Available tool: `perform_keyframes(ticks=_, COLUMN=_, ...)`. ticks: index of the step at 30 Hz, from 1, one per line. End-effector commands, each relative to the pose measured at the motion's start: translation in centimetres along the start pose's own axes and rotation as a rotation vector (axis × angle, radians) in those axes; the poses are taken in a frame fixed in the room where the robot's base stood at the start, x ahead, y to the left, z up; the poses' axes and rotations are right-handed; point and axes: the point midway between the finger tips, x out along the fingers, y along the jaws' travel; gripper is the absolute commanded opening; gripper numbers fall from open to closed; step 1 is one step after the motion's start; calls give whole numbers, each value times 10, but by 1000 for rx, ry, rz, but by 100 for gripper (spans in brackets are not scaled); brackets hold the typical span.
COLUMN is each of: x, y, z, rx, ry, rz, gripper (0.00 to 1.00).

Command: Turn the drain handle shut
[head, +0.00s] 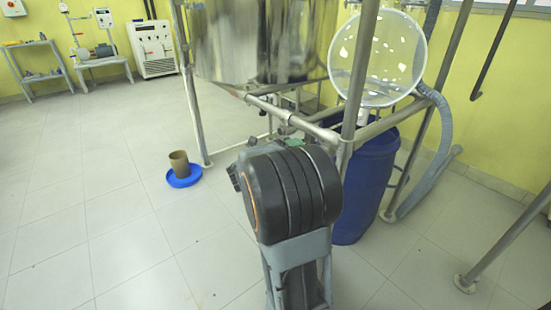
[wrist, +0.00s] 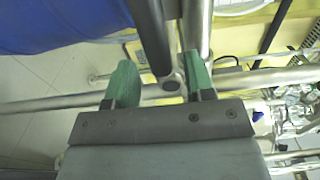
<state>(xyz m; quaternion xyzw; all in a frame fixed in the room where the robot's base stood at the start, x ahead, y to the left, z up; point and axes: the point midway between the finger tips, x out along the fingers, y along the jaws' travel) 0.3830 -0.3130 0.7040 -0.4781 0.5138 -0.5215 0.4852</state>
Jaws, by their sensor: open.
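My gripper (wrist: 158,68) is open, with its two green fingers apart in the wrist view. A dark bar (wrist: 150,38) comes down from the top between the fingers and ends near a round metal end; I cannot tell whether it is the drain handle or whether a finger touches it. In the head view my arm hides most of the gripper, and only a bit of green (head: 293,142) shows. The steel reactor vessel (head: 260,40) and the round glass vessel (head: 377,58) stand above. No drain handle can be clearly made out in the head view.
A metal pipe frame (head: 193,110) surrounds the vessels, with rails close to my gripper. A blue barrel (head: 365,185) stands under the glass vessel and shows in the wrist view (wrist: 60,22). A brown cup (head: 179,163) sits on a blue dish (head: 184,177). The left floor is clear.

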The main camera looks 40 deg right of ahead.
Motion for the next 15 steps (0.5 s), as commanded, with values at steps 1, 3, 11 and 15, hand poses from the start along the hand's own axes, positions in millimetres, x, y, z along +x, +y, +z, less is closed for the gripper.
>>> perform_keyframes(ticks=1, x=-11, y=-3, z=1, rx=-1, ry=-6, rz=1, gripper=49)
perform_keyframes(ticks=3, x=-26, y=-4, z=1, rx=0, ry=-7, rz=2, gripper=49)
perform_keyframes(ticks=11, x=-77, y=-2, z=1, rx=0, ry=-5, rz=1, gripper=49)
perform_keyframes(ticks=15, x=-96, y=-1, z=0, rx=-1, ry=-4, rz=1, gripper=49)
